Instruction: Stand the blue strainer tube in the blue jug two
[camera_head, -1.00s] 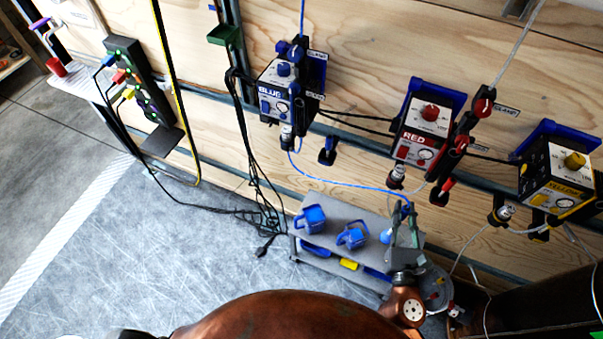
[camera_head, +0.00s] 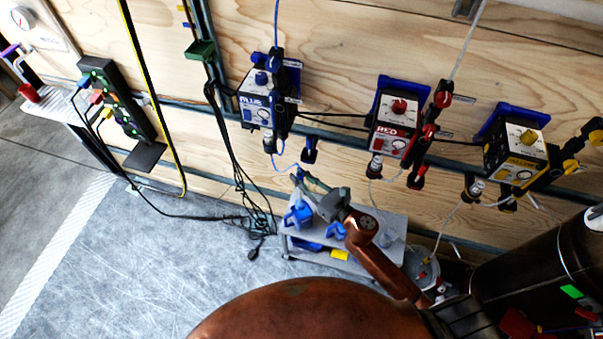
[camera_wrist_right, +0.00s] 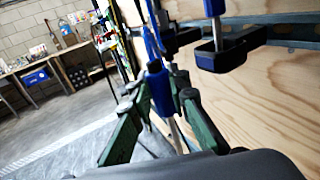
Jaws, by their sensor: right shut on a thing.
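My right gripper (camera_head: 304,182) is shut on the blue strainer tube (camera_wrist_right: 160,88). In the right wrist view the tube's blue body is between the green fingers, with a thin metal rod below it and a blue hose above. In the head view the gripper is above the left blue jug (camera_head: 297,216), and the tube shows only as a small blue spot. The other blue jug (camera_head: 336,230) is to the right, partly hidden by my right arm. I cannot tell which jug is number two. My left gripper is not in view.
The jugs stand on a grey cart (camera_head: 392,222) with a yellow item (camera_head: 340,255) on its lower shelf. Blue, red and yellow pump boxes (camera_head: 398,122) hang on the wooden wall behind. Black cables (camera_head: 240,190) hang left of the cart. The floor (camera_head: 150,270) at the left is clear.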

